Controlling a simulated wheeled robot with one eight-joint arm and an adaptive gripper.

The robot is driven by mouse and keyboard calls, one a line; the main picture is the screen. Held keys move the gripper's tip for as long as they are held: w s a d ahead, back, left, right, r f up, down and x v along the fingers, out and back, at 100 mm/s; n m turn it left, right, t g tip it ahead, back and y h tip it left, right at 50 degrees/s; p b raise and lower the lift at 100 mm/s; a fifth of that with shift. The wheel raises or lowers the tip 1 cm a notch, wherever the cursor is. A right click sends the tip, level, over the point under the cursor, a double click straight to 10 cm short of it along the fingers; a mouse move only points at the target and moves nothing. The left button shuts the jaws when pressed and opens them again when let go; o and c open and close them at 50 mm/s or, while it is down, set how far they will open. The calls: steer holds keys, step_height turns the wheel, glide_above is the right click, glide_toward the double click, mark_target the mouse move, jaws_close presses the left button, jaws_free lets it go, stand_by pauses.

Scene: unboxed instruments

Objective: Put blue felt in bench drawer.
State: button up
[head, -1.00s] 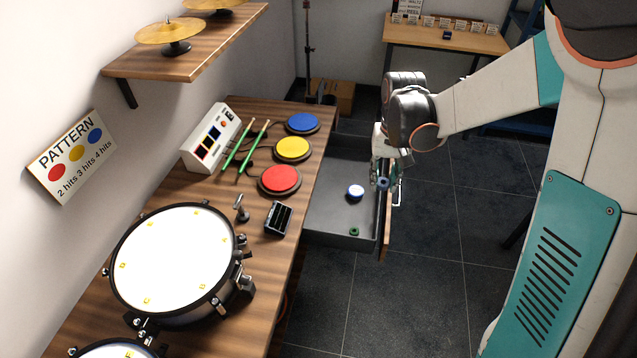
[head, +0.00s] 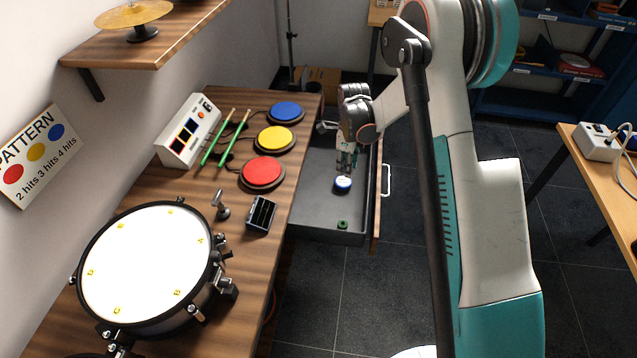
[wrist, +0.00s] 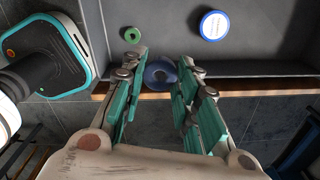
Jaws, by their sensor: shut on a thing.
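The blue felt, a dark blue ring (wrist: 160,75), sits between the fingertips of my gripper (wrist: 159,66) in the wrist view. My gripper is shut on it. In the head view my gripper (head: 347,160) points down over the open bench drawer (head: 310,210). I cannot clearly make out the felt there. In the wrist view the felt overlaps the inner side of the drawer's wooden front edge (wrist: 250,93). Its height above the drawer floor is hard to tell.
The drawer holds a white disc with a blue rim (wrist: 214,25) and a small green ring (wrist: 132,35). The drawer floor between them is clear. The bench (head: 245,255) with a drum (head: 145,260) and coloured pads is to the left.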

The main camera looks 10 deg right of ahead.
mark_target(342, 210)
steer(key=shift+m, duration=0.7)
steer(key=f+b, duration=0.2)
steer(key=f, duration=0.5)
steer(key=f+b, duration=0.2)
steer(key=f, duration=0.5)
steer(key=f+b, duration=0.3)
steer(key=f, duration=0.4)
steer(key=shift+w+f, duration=0.1)
steer(key=shift+w, duration=0.2)
steer(key=shift+f, duration=0.1)
steer(key=o, duration=0.6)
steer(key=shift+f, duration=0.1)
steer(key=shift+o, duration=0.2)
